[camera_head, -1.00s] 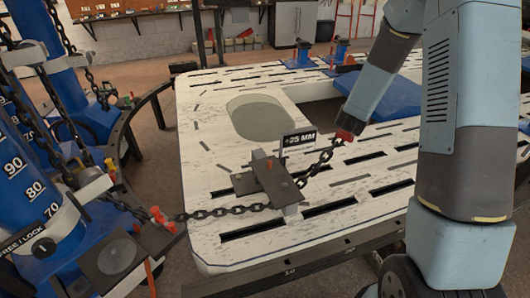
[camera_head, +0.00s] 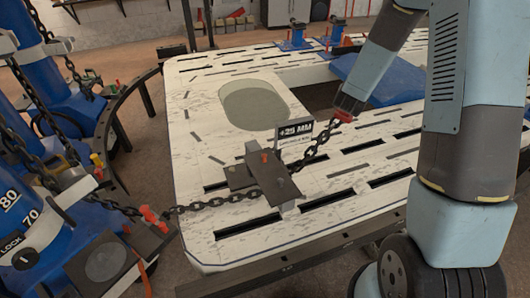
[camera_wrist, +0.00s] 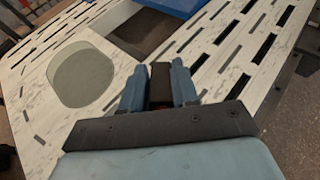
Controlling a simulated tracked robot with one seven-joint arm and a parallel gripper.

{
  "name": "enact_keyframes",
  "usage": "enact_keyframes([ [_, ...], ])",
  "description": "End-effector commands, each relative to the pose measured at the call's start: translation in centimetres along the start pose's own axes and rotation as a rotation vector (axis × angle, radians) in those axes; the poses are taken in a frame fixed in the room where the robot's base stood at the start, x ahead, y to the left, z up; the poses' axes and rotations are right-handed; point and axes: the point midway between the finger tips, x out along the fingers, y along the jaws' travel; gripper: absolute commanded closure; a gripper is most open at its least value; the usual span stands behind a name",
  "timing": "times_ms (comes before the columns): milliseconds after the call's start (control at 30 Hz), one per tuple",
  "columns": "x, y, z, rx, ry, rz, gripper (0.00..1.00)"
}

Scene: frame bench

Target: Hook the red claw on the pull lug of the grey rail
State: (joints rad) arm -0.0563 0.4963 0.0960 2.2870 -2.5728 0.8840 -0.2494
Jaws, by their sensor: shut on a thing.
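My gripper (camera_head: 346,107) is shut on the red claw (camera_head: 343,116) at the upper right end of a dark chain (camera_head: 318,149), above the white bench deck. The chain slopes down left to the grey rail piece (camera_head: 272,178), a dark plate assembly with a small red part on top. The claw is apart from this piece, up and right of it. The pull lug cannot be clearly made out.
More chain (camera_head: 225,201) runs left to a red hook (camera_head: 150,214) by the blue pulling tower (camera_head: 22,205). The slotted white deck (camera_head: 205,130) has an oval opening (camera_head: 255,105). A blue block (camera_head: 385,78) lies behind.

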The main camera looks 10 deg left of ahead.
Motion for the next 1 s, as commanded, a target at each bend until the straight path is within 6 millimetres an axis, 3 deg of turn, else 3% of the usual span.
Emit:
enact_keyframes([
  [167,0.0,-0.6,-0.7,0.026,0.001,-0.064,1.0],
  [533,-0.7,-6.0,-5.1,0.192,0.001,-0.469,1.0],
  [1000,-5.8,-10.7,-13.1,0.441,-0.001,-1.073,1.0],
])
